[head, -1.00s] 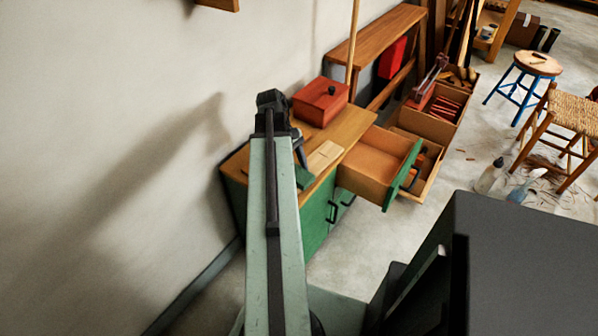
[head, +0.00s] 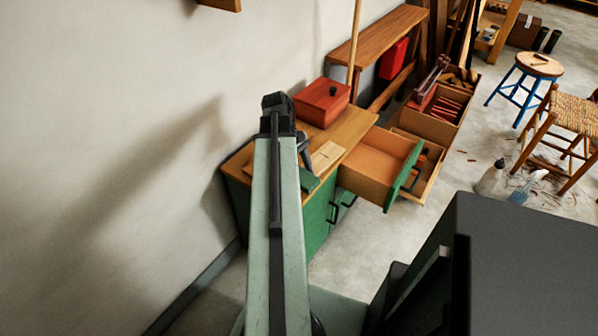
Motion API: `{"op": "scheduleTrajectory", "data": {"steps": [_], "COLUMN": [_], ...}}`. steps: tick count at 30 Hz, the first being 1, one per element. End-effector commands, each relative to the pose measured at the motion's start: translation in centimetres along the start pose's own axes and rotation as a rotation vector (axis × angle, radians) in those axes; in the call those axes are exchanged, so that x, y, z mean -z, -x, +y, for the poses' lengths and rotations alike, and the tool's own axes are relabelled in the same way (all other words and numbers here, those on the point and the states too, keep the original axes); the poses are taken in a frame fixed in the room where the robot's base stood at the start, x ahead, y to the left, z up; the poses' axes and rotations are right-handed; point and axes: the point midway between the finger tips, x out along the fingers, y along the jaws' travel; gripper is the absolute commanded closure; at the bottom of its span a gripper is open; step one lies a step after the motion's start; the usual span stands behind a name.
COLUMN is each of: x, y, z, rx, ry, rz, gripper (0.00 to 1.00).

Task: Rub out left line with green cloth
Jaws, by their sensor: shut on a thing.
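A green cloth (head: 309,182) shows at the front edge of the wooden cabinet top, just right of my arm. My gripper (head: 306,166) is a dark shape pointing down over it, shut on the cloth; its fingertips are mostly hidden. A pale flat board (head: 327,155) lies on the cabinet top to the right of the gripper. A faint mark may show on the board, but the left line cannot be made out. My arm hides the left part of the cabinet top.
A red box (head: 322,103) with a black knob stands behind the board on the cabinet top (head: 352,128). A green-fronted drawer (head: 372,165) stands open to the right. A wall (head: 120,130) rises close on the left. Stools and bottles stand on the floor at right.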

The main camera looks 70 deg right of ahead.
Motion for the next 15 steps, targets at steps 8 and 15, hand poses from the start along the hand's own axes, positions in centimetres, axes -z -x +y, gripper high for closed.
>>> {"op": "scheduleTrajectory", "data": {"steps": [8,15], "x": [-0.8,-1.9], "y": [1.7,4.4], "z": [0.0,0.0], "rx": [0.000,0.000], "ry": [-0.001,-0.001], "rz": [0.000,0.000], "gripper": [0.74,0.74]}}
